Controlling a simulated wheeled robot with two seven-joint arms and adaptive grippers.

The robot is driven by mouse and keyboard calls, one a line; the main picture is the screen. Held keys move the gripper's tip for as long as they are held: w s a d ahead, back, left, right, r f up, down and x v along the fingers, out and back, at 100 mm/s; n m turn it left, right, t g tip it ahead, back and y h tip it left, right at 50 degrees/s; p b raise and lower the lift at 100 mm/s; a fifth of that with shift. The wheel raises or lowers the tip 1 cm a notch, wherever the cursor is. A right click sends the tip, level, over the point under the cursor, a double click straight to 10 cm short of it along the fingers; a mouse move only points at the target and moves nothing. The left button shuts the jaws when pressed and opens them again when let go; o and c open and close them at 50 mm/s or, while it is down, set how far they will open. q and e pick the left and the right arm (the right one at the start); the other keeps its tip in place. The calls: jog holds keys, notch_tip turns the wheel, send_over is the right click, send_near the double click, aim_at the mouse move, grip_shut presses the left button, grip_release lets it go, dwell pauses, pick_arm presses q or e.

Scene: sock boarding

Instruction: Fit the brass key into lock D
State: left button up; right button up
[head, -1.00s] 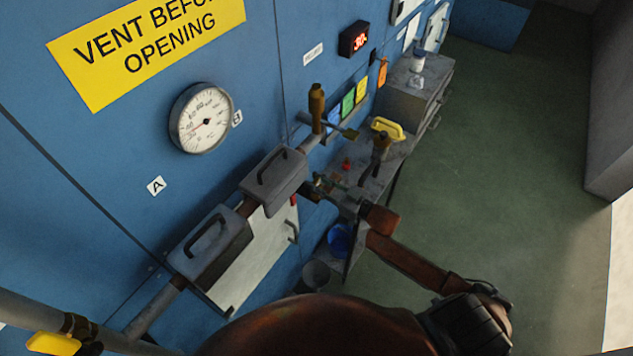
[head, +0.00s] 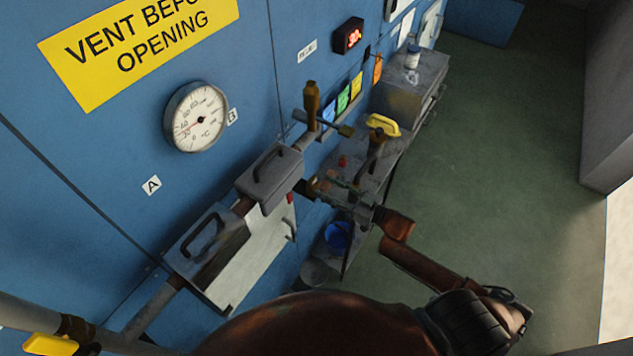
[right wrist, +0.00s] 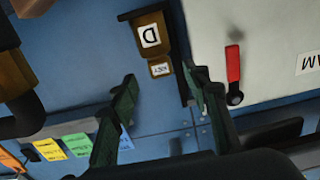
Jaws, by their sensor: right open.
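Lock D is a brass-brown block with a white "D" label (right wrist: 150,36) in the right wrist view. A smaller brass piece with a "KEY" label (right wrist: 160,70) sits directly against its near end; it looks like the brass key, though how deep it sits cannot be told. In the head view the brass block (head: 305,189) shows small, just left of my right gripper (head: 326,188). That gripper is open. In the right wrist view its two dark green fingers (right wrist: 161,74) stand apart on either side of the key-labelled piece, holding nothing visible. My left gripper is out of view.
A white plate (right wrist: 265,45) with a red-handled lever (right wrist: 233,70) lies beside the lock. Grey handled boxes (head: 270,178) on a pipe and an upright brass-capped valve (head: 312,100) are near. A cluttered grey bench (head: 380,170) stands behind my right gripper.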

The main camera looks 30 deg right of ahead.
jog(key=v, duration=0.6)
dwell(0.4)
